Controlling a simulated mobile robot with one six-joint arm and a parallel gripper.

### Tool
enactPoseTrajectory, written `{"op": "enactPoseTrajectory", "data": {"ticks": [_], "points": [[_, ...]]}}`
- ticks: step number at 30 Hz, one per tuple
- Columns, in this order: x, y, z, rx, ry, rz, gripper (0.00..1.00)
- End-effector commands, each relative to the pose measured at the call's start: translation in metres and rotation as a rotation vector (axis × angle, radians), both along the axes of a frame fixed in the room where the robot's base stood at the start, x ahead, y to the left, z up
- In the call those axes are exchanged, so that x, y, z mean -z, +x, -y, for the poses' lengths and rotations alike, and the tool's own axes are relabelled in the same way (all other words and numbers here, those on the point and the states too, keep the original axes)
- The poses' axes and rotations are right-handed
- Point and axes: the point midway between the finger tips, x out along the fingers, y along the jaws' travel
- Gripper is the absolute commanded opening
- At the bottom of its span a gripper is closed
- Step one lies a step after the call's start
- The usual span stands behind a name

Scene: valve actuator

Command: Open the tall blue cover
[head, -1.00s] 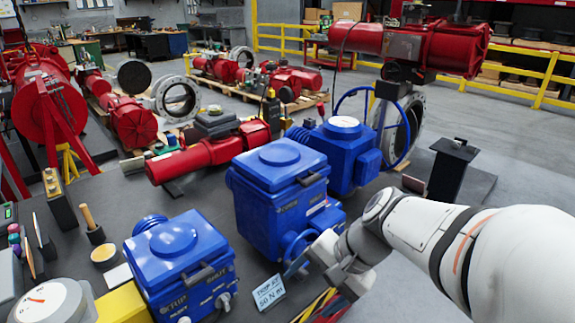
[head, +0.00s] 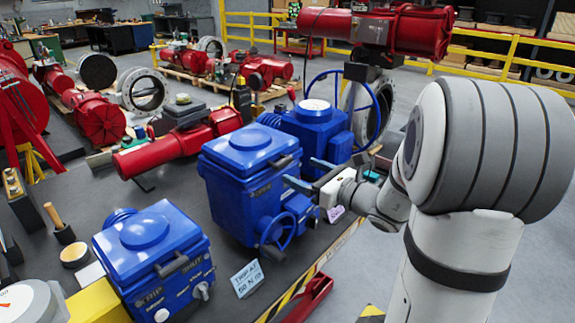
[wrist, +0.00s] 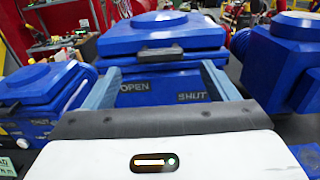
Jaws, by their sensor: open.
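The tall blue box with its lid, the tall blue cover (head: 250,140), stands on the dark bench in the middle of the head view. A dark handle (head: 283,162) sticks out from the front edge of the lid. The lid looks shut. In the wrist view the cover (wrist: 160,32) is straight ahead, with its handle (wrist: 165,52) between the fingers and the words OPEN and SHUT on the body below. My gripper (head: 308,173) is open and empty, in front of the box, its two pale blue fingers pointing at it, apart from the handle as far as I can tell.
A shorter blue box (head: 155,255) with a lid stands front left. A blue gearbox (head: 312,128) with a handwheel stands behind. A small blue handwheel (head: 277,232) juts from the tall box. A TRIP card (head: 246,278) lies near the bench edge. A red cylinder (head: 180,148) lies behind.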

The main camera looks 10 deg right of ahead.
Motion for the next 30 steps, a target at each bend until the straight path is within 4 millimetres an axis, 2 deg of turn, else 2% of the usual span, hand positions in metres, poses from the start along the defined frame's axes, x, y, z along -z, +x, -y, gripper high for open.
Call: {"op": "enactPoseTrajectory", "data": {"ticks": [3, 9, 20, 30], "points": [[-0.002, 0.017, -0.014, -0.006, -0.001, -0.001, 0.8], [-0.001, 0.035, -0.027, -0.004, -0.002, 0.0, 0.8], [0.0, 0.039, -0.029, -0.003, -0.003, 0.0, 0.79], [0.0, 0.038, -0.03, -0.004, -0.004, 0.0, 0.51]]}}
